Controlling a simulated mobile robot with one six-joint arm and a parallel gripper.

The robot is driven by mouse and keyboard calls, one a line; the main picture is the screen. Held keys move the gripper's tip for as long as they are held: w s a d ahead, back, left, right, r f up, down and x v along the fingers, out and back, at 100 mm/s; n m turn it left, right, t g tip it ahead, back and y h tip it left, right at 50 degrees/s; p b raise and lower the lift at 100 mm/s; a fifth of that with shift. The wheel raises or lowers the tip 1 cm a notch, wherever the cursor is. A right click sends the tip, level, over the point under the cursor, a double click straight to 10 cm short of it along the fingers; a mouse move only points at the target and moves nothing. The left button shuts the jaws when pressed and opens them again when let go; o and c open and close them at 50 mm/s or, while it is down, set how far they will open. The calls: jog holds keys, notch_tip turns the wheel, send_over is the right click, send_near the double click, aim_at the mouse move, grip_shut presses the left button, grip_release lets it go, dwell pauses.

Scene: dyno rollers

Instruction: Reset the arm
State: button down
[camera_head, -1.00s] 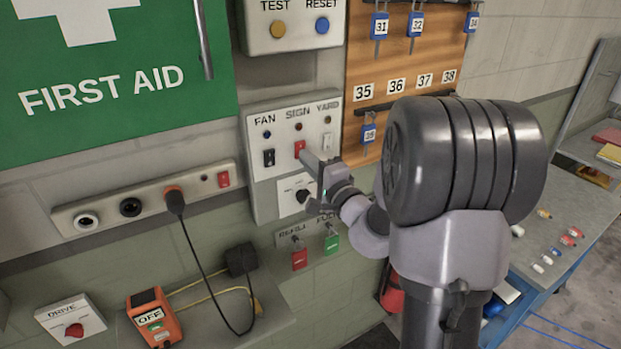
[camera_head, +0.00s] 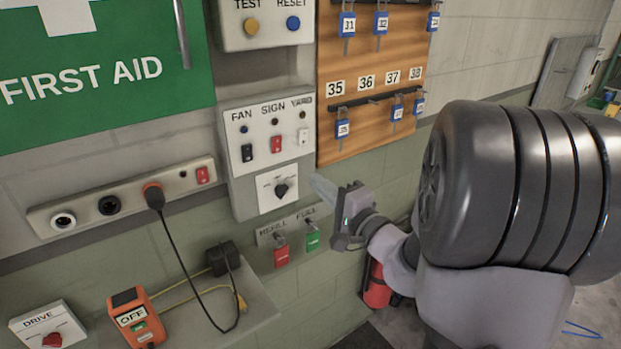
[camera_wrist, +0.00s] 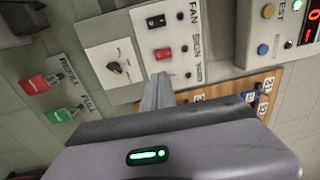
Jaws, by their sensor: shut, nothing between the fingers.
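My gripper (camera_head: 326,190) is shut and empty. In the head view it is in the air in front of the wall, to the right of the rotary knob (camera_head: 281,190) and below the key board. In the wrist view its closed fingers (camera_wrist: 157,92) point toward the switch panel. The switch panel (camera_head: 236,125) has FAN, SIGN and YARD rocker switches: FAN is black, SIGN (camera_head: 276,144) is red, YARD is white. The knob panel also shows in the wrist view (camera_wrist: 105,52). The fingers appear clear of the panel.
A wooden key board (camera_head: 365,60) with blue tags hangs above right. Red and green padlock tags (camera_head: 312,240) hang below the knob. A power strip (camera_head: 85,208) with a plugged cord, an orange OFF box (camera_head: 135,318) and a DRIVE switch box (camera_head: 45,330) are at left.

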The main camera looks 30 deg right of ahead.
jog(key=s+a+f+n+g+y+b, duration=0.25)
jog(key=a+n+g+y, duration=0.2)
jog(key=a, duration=0.65)
jog(key=s+a+f+n+g+y+b, duration=0.25)
jog(key=a+y, duration=0.25)
jog(key=a, duration=0.7)
jog(key=s+a+f+n+g+h+b, duration=0.1)
jog(key=s+a+f+n+g+b, duration=0.1)
jog(key=s+a+f+g, duration=0.3)
jog(key=s+a+f+n+g+h+b, duration=0.1)
jog(key=s+f+n+g, duration=0.15)
jog(key=s, duration=0.45)
jog(key=s+d+f+n+t+h+b, duration=0.1)
jog(key=s+d+f+h+b, duration=0.1)
jog(key=d+h, duration=0.4)
jog(key=shift+s+f+n, duration=0.35)
jog(key=shift+s+f, duration=0.15)
jog(key=shift+s, duration=0.55)
jog(key=shift+t, duration=0.25)
